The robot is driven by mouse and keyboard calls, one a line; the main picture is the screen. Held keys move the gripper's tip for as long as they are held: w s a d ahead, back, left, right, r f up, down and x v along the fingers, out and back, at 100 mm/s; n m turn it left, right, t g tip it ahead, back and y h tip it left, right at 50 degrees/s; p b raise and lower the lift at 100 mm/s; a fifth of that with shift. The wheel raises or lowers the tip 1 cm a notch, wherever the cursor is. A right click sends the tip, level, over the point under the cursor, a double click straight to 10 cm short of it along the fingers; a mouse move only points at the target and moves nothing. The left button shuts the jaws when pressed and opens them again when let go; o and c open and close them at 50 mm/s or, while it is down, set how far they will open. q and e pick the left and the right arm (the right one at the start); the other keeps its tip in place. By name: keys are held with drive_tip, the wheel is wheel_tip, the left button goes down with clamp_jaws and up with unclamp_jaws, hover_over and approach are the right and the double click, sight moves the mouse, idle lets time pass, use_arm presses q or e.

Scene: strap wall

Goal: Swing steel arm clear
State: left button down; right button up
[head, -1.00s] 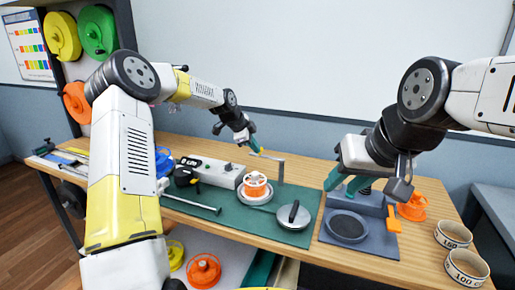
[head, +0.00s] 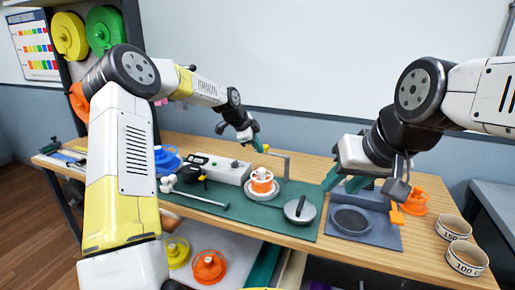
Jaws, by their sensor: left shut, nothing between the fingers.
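The steel arm (head: 278,152) is a thin grey bar reaching left from the top of an upright post (head: 287,166) at the back of the green mat. An orange and white spool (head: 262,181) stands on a round plate in front of it. My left gripper (head: 261,146) is shut and empty, its teal tips at the arm's free left end. Whether they touch it I cannot tell. My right gripper (head: 344,183) has its teal fingers apart, over the back of the grey tray (head: 372,236); nothing shows between them.
A round grey weight with a black handle (head: 299,210) lies at the mat's front right. A grey-white box (head: 217,168) and a rod (head: 198,200) lie left of the spool. An orange spool (head: 414,201) and two white rings (head: 453,227) stand at the right.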

use_arm(q)
drive_tip(key=v, duration=0.9)
drive_tip(key=shift+w+a+r, duration=0.2)
drive_tip(key=shift+w+a, duration=0.05)
drive_tip(key=shift+a, duration=0.05)
drive_tip(key=s+a+r+n+y, duration=0.15)
drive_tip(key=s+r+n, duration=0.25)
drive_tip(key=s, duration=0.6)
drive_tip(key=s+a+r+n+y, duration=0.1)
drive_tip(key=s+r+n+y, duration=0.2)
drive_tip(key=s, duration=0.7)
drive_tip(key=s+a+f+n+h, duration=0.1)
drive_tip(key=s+a+n, duration=0.1)
drive_tip(key=s+n, duration=0.3)
drive_tip(key=s+a+f+n+t+h, duration=0.1)
drive_tip(key=s+n, duration=0.4)
drive_tip(key=s, duration=0.9)
drive_tip(key=shift+a+n, duration=0.35)
drive_tip(key=shift+n, duration=0.05)
